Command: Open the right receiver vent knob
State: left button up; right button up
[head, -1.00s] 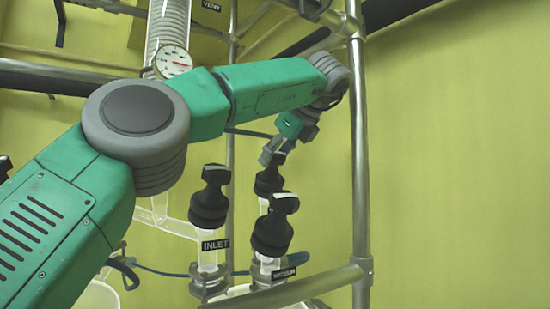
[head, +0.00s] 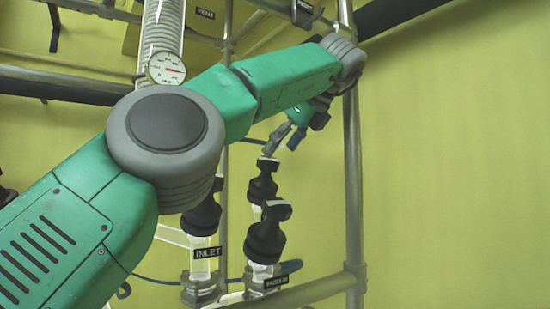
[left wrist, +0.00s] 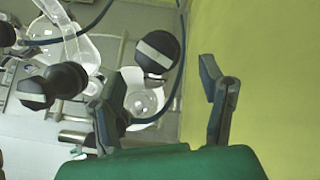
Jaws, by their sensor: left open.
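Three black knobs stand on glass stems in the head view. The left one (head: 202,214) has an INLET label, and the front one (head: 266,236) has a VACUUM label. The third knob (head: 262,184) stands behind the front one; no label of its own is readable. My left gripper (head: 283,142) is open and empty, just above and right of this third knob. In the left wrist view, a black knob with a pale stripe (left wrist: 158,52) lies beyond the spread fingers (left wrist: 162,78), not between them. My right gripper is not in view.
A VENT label (head: 205,13) shows at the top. A metal upright (head: 353,200) stands right of the knobs, with a rail (head: 310,291) below. A dial gauge (head: 166,69) sits on the glass column. More black knobs (left wrist: 52,86) show left of my fingers.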

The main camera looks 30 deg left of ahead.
pick_arm(q)
jog(key=s+d, duration=0.4)
jog(key=d, duration=0.7)
jog(key=shift+a+f, duration=0.1)
